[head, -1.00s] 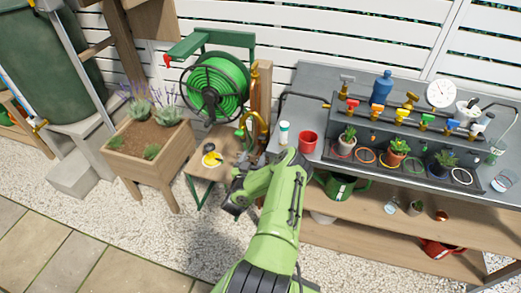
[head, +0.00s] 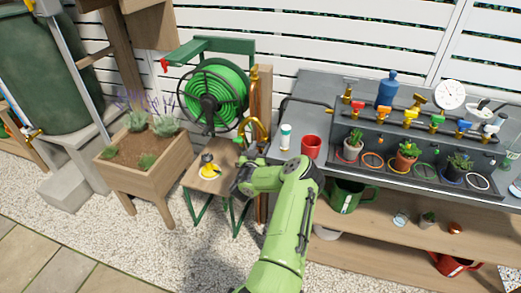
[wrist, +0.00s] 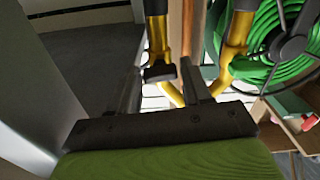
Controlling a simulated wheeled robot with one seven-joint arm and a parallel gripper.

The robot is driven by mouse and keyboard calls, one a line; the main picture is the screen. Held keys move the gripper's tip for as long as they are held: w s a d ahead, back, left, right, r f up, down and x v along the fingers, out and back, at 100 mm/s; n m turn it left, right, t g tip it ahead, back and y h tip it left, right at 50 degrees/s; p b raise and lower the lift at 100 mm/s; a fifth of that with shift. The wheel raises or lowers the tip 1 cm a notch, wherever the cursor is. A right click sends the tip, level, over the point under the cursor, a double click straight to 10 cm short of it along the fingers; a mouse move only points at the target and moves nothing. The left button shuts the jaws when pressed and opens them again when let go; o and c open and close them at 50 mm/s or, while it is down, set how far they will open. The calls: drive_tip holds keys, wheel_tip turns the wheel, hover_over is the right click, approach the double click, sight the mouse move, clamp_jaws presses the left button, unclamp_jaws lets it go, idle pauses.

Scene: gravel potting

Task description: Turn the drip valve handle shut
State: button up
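A brass two-legged fitting (head: 255,128) stands at the wooden post beside the hose reel. In the wrist view its two brass legs (wrist: 158,35) rise ahead of my gripper. A small black handle-like piece (wrist: 160,72) sits on the left leg, in line with the gap between my fingers; I cannot tell if they touch it. My gripper (wrist: 157,80) has its fingers apart, with nothing clearly held. In the head view my gripper (head: 242,178) is below the fitting, and its fingertips are hard to make out. No label shows which valve is the drip valve.
A green hose reel (head: 213,95) is left of the post. A small table (head: 205,183) with a yellow-and-dark item stands below it. The bench (head: 270,150) at right holds a red cup (head: 311,147), a white bottle (head: 285,136) and several coloured valves. A planter (head: 150,180) stands left.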

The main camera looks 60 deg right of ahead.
drive_tip(key=c, duration=0.7)
drive_tip(key=shift+o, duration=0.2)
drive_tip(key=shift+r+m+p, duration=0.15)
drive_tip(key=shift+m+p, duration=0.25)
drive_tip(key=shift+p, duration=0.25)
drive_tip(key=shift+m, duration=0.3)
drive_tip(key=o, duration=1.1)
drive_tip(key=shift+c, duration=0.2)
drive_tip(key=shift+a, duration=0.15)
